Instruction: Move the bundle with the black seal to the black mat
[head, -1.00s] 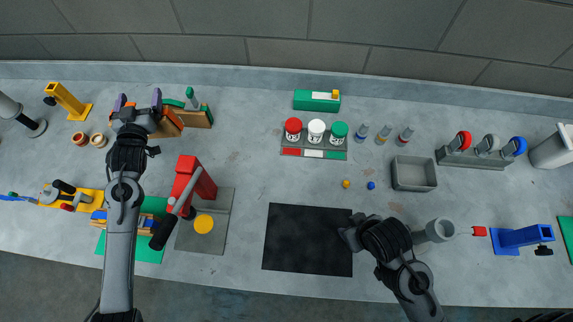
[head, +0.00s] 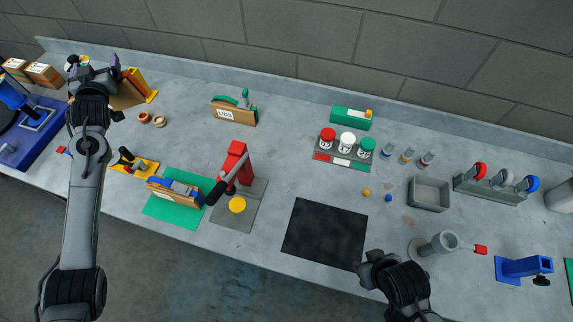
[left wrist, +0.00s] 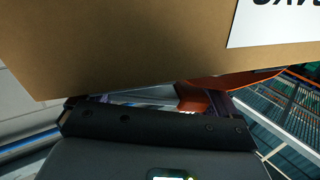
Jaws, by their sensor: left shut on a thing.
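The black mat (head: 325,233) lies bare at the front middle of the bench. My left gripper (head: 93,64) is at the far left, shut on a brown cardboard bundle (head: 126,95) that is partly hidden behind it. In the left wrist view the bundle's cardboard (left wrist: 130,45) fills the top, with a white label and an orange part beneath. Its seal colour cannot be made out. A bundle with a green top (head: 233,110) stands at the back. A bundle with blue on top (head: 172,192) lies on a green mat. My right gripper (head: 368,268) is near the black mat's right corner; its jaws are unclear.
A red press (head: 236,162) stands on a grey plate left of the black mat. A jar rack (head: 343,160), a grey bin (head: 429,194) and a grey cylinder (head: 440,243) stand to the right. A blue machine (head: 30,130) is at far left.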

